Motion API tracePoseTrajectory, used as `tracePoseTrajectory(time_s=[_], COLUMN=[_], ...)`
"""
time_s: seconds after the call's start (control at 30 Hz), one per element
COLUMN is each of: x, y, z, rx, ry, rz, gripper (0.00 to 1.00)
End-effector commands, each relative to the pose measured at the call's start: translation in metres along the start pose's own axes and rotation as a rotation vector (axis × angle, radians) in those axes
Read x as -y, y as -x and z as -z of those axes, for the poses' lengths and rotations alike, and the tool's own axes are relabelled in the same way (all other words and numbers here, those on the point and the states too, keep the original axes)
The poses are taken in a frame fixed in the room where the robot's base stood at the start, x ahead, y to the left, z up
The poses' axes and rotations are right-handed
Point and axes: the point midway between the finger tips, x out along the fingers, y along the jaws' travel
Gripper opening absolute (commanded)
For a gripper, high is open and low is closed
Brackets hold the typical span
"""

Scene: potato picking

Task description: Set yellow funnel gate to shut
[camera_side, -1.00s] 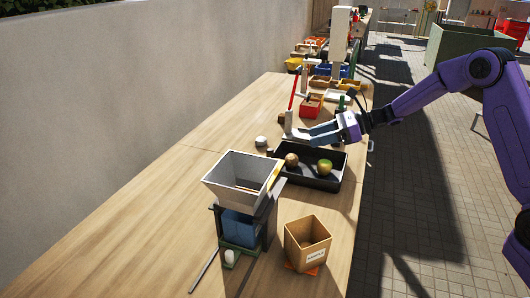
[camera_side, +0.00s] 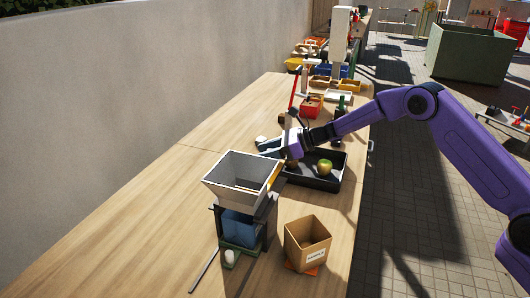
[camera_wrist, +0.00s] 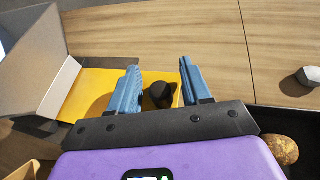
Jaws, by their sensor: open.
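The grey funnel (camera_side: 240,178) stands on a dark frame at the front of the table; its pale walls (camera_wrist: 40,65) also show in the wrist view. The yellow gate (camera_side: 274,175) shows as a strip at the funnel's right side. In the wrist view it is a flat yellow plate (camera_wrist: 95,92) beside the funnel wall, with a dark knob (camera_wrist: 160,94) near its right end. My gripper (camera_side: 268,146) is open and empty behind the funnel. In the wrist view its blue fingers (camera_wrist: 160,67) appear on either side of the knob, with gaps visible; I cannot tell their height difference.
A black tray (camera_side: 325,184) with a greenish-brown potato (camera_side: 325,166) lies right of the funnel. A brown potato (camera_wrist: 283,150) shows beside my gripper. A cardboard box (camera_side: 307,243) stands in front. A pale stone-like lump (camera_wrist: 309,77) lies on the table. The left table is clear.

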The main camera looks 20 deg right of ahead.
Motion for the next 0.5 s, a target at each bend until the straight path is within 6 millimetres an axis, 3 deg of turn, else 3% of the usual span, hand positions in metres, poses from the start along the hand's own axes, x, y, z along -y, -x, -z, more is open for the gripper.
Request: tracePoseTrajectory(time_s=[0.37,0.5], x=[-0.0004,-0.0004], y=[-0.0051,-0.0050], z=[-0.0003,-0.0003], rx=[0.000,0.001], ry=[0.000,0.000], rz=[-0.001,-0.001], gripper=[0.48,0.06])
